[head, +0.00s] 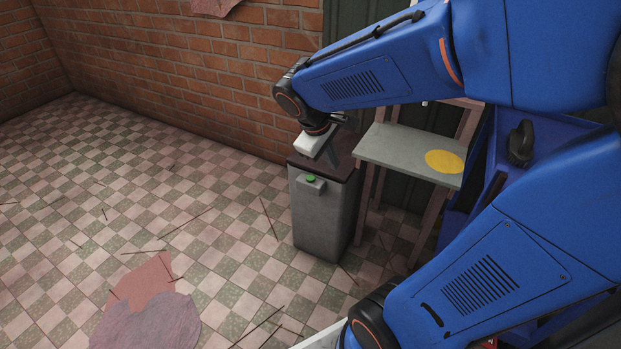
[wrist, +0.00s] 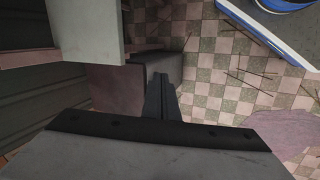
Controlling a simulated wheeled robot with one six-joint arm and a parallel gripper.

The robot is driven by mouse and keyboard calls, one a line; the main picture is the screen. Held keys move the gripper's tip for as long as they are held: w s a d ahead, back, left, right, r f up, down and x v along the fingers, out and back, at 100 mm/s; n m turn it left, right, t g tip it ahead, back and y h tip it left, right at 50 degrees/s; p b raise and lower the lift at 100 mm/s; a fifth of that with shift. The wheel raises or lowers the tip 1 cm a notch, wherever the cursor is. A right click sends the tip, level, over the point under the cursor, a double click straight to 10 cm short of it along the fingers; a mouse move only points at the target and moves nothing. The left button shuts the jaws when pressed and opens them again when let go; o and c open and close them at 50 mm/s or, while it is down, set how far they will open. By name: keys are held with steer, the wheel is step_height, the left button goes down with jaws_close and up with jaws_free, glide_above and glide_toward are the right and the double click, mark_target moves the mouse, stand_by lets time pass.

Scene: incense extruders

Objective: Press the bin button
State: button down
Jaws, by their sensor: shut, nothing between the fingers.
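My gripper (head: 332,158) is shut and empty, above the bin's lid and higher than the button. In the wrist view the shut fingers (wrist: 163,92) show in front of the bin (wrist: 160,66). The button is not visible there. I cannot tell whether the fingertips touch the lid.
A small grey-topped table (head: 400,147) with a yellow disc (head: 444,161) stands right of the bin. A blue rack (head: 535,170) with a dark object is farther right. The checkered floor (head: 190,215) left of the bin is open, with scattered thin sticks and flat stains (head: 145,310).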

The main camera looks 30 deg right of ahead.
mark_target(307, 179)
steer(key=w+f+n+h, duration=0.2)
steer(key=w+f+n, duration=0.1)
steer(key=w, duration=0.5)
steer(key=w+d+f+n+h, duration=0.1)
steer(key=w+f+n+h, duration=0.1)
steer(key=w, duration=0.7)
step_height(307, 179, down, 2)
steer(key=shift+d+f+n, duration=0.15)
steer(key=shift+d+n, duration=0.05)
steer(key=shift+n, duration=0.3)
steer(key=shift+f, duration=4.4)
steer(key=shift+f, duration=0.15)
steer(key=shift+f, duration=0.3)
steer(key=shift+f, duration=0.45)
steer(key=shift+r, duration=0.9)
